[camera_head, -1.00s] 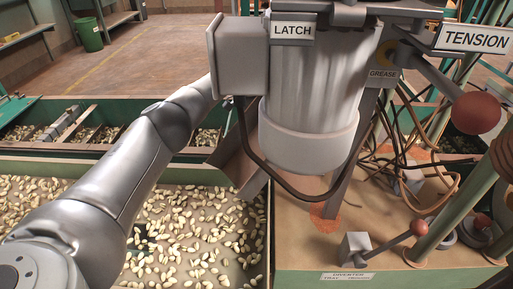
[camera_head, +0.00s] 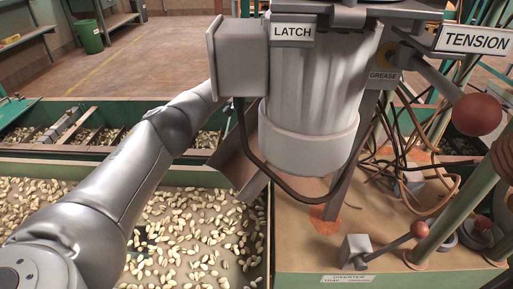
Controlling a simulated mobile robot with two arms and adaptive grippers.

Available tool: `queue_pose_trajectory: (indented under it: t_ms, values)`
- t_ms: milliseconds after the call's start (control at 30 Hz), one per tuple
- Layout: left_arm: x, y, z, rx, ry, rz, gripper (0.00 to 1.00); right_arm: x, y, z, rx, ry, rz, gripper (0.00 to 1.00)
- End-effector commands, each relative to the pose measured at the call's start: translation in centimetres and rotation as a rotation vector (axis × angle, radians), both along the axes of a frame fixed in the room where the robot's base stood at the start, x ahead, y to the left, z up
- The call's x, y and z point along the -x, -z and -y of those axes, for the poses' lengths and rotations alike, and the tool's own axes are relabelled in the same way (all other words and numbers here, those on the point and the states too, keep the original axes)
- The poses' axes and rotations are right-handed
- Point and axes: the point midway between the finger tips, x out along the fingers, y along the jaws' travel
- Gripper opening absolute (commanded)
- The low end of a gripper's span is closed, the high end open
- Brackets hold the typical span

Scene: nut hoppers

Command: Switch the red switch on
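I cannot make out a red switch in this view. Red things that show are the ball knob (camera_head: 477,114) on the lever by the TENSION sign (camera_head: 474,40), and a smaller red knob (camera_head: 420,229) on the diverter lever at the lower right. My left arm reaches in from the lower left over the nuts, and its far end passes behind the grey box beside the LATCH sign (camera_head: 292,31). My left gripper is hidden there. My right gripper does not show.
A grey ribbed cylinder (camera_head: 313,100) and the grey box (camera_head: 238,57) block the centre. A tray of nuts (camera_head: 268,225) lies below left. Loose cables (camera_head: 425,190) and green posts (camera_head: 455,215) crowd the right. Open floor (camera_head: 150,60) lies behind, with a green bin (camera_head: 88,36).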

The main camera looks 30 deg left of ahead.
Motion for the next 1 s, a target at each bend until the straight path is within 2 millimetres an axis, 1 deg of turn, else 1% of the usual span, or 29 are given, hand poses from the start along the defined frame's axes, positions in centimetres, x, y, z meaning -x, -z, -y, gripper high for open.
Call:
queue_pose_trajectory:
  t_ms: [733, 1000]
  values:
    - [0.00, 0.24, 0.00, 0.000, 0.000, 0.000, 0.00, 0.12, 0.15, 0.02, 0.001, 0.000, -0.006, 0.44]
    - [0.01, 0.66, 0.01, 0.000, 0.000, -0.001, 0.00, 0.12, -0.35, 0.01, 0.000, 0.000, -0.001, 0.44]
